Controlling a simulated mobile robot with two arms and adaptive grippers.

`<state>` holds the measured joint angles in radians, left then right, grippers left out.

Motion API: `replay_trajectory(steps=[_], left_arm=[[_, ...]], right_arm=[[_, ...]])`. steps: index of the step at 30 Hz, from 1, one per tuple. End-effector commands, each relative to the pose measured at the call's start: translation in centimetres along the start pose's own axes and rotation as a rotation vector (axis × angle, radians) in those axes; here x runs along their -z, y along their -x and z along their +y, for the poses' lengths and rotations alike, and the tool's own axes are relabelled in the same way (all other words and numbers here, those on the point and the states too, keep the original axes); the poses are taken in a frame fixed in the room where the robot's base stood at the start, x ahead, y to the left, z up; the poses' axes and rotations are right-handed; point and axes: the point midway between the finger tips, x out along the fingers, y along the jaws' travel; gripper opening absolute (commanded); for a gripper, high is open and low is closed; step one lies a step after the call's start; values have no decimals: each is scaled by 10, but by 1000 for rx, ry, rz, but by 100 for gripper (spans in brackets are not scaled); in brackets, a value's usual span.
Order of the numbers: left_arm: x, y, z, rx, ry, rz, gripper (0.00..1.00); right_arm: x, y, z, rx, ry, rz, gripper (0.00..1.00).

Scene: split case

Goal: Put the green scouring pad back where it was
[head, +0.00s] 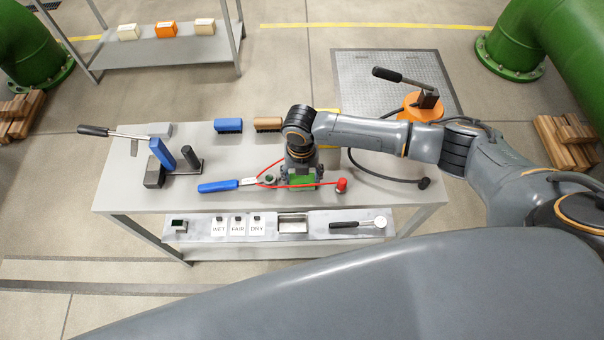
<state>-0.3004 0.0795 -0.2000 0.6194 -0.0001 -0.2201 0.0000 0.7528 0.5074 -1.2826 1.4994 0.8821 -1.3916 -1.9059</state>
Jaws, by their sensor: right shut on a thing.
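My right gripper (301,168) reaches over the grey workbench (225,165) near its front edge, pointing down. It is shut on the green scouring pad (302,181), whose green face shows just below the gripper. The gripper and wrist hide the rest of the pad. I cannot tell whether the pad touches the bench top. My left gripper is not in view.
A blue-handled tool (218,186) and a red cable with a red knob (342,185) lie close around the gripper. Blue (228,126) and tan (268,124) brushes stand behind. A lower shelf (200,228) holds cards marked WET, FAIR and DRY.

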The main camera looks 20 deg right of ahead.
Motion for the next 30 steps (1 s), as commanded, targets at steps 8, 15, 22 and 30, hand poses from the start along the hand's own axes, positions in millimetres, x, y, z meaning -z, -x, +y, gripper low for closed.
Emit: replay_trajectory(steps=[8, 15, 22, 30], left_arm=[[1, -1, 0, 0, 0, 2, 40], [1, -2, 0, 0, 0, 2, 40], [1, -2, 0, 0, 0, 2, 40], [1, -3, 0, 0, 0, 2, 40]], right_arm=[[0, -2, 0, -1, 0, 0, 36], [0, -3, 0, -1, 0, 0, 88], [0, -3, 0, -1, 0, 0, 88], [-1, 16, 1, -4, 1, -1, 88]])
